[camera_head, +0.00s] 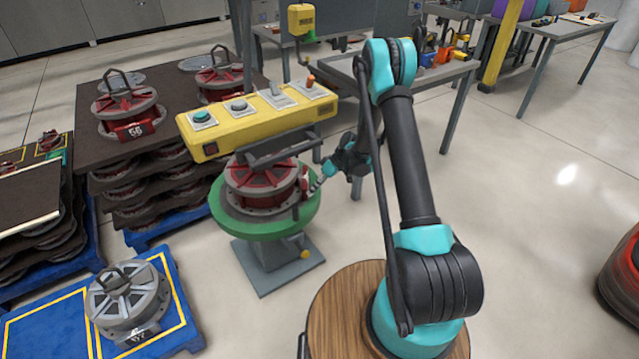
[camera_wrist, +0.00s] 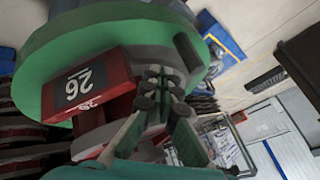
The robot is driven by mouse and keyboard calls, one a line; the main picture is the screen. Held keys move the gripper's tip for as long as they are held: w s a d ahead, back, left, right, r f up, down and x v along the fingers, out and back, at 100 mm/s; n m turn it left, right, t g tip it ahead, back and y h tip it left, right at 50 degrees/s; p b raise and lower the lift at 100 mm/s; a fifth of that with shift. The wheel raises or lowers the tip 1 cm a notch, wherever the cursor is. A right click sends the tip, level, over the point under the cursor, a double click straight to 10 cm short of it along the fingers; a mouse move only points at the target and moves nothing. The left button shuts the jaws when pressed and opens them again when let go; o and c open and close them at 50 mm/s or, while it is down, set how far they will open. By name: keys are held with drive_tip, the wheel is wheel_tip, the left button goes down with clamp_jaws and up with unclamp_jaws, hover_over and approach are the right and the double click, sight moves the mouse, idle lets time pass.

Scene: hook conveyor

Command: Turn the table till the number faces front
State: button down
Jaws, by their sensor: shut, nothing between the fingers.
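The green round table (camera_head: 222,214) stands on a grey pedestal in the head view; its green rim (camera_wrist: 55,50) fills the upper left of the wrist view. A red and grey round part (camera_head: 262,178) sits on it. The number 26 (camera_wrist: 80,86) is on a dark plate on the part's red block, upside down in the wrist view. In the head view this block seems to be on the right side, by my gripper, and its number cannot be read. My gripper (camera_head: 316,185) is shut and empty beside the part; its fingers (camera_wrist: 162,90) are close to the block. Contact is unclear.
A yellow control box (camera_head: 258,118) with buttons overhangs the table. Stacked parts on a dark pallet (camera_head: 90,95) stand to the left. A blue pallet (camera_head: 40,335) with a grey part is at front left.

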drive_tip(key=s+a, duration=0.1)
drive_tip(key=s+a+f, duration=0.1)
drive_tip(key=shift+s+a+f, duration=0.15)
drive_tip(key=shift+a+f, duration=0.05)
drive_tip(key=shift+a, duration=0.15)
drive_tip(key=shift+s+a, duration=0.45)
drive_tip(key=shift+s, duration=0.1)
drive_tip(key=shift+a, duration=0.1)
